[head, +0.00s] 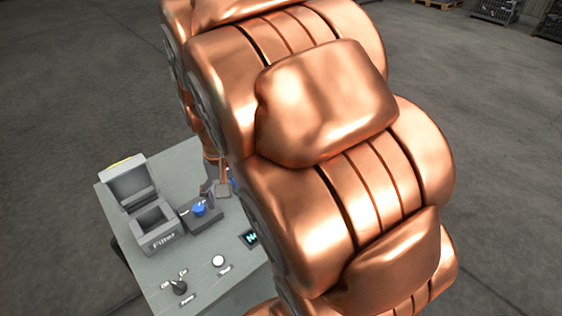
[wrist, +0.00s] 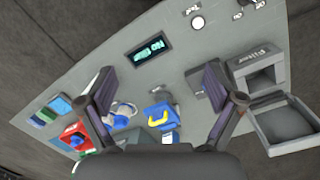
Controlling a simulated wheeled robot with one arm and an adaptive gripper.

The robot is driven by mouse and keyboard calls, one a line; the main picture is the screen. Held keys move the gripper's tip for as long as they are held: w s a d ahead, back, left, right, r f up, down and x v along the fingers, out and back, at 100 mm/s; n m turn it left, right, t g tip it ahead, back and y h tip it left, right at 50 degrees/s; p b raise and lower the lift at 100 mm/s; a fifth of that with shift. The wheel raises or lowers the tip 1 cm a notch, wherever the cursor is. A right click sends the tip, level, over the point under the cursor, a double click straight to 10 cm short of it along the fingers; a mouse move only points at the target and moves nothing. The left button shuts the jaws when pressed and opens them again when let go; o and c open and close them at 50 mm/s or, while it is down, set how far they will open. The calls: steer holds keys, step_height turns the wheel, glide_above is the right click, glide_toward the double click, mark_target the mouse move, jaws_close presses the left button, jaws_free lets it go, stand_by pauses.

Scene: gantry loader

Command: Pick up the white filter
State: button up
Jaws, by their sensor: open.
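My gripper (wrist: 158,78) is open in the wrist view, its two fingers spread wide above the grey table, with nothing held between them. A small white and blue rounded thing (wrist: 124,113) lies beside the left finger, partly hidden by it; I cannot tell whether it is the white filter. No other thing is clearly the white filter. The grey box marked Filter (head: 158,238) has its lid raised and its opening looks empty; it also shows at the right of the wrist view (wrist: 238,68).
A display (wrist: 149,50) reads "No filter". A blue thing with a yellow handle (wrist: 160,116), a red box (wrist: 74,135) and a blue-green box (wrist: 52,110) stand along the near side. A blue knob (head: 199,208), black lever (head: 179,287) and white button (head: 218,261) are on the table.

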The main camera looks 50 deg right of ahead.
steer(key=w+d+f+m, duration=0.2)
steer(key=w+d+m, duration=0.2)
steer(key=w+d, duration=0.3)
steer(key=w+d+f+m, duration=0.2)
steer(key=w+d+m, duration=0.15)
steer(key=d, duration=0.55)
steer(key=w+d+f+m, duration=0.1)
steer(key=d+f, duration=0.2)
steer(key=d, duration=0.2)
steer(key=w+d+f+m+p, duration=0.1)
steer(key=w+d+f+m, duration=0.1)
steer(key=d+f, duration=0.2)
steer(key=w+d+f+m+t, duration=0.1)
steer(key=w+d+f+m, duration=0.1)
steer(key=d, duration=0.5)
steer(key=shift+d+f+m, duration=0.25)
steer(key=shift+d+f, duration=0.1)
steer(key=shift+f, duration=0.35)
steer(key=shift+w+d+f+p, duration=0.1)
steer(key=shift+d+f+p, duration=0.1)
steer(key=shift+f+p, duration=0.25)
steer(key=shift+a+f+p, duration=0.2)
steer(key=shift+f+p, duration=0.55)
steer(key=shift+f, duration=1.1)
steer(key=shift+a+f+p, duration=0.2)
steer(key=shift+f+p, duration=0.5)
steer(key=shift+f, duration=1.1)
steer(key=c, duration=1.3)
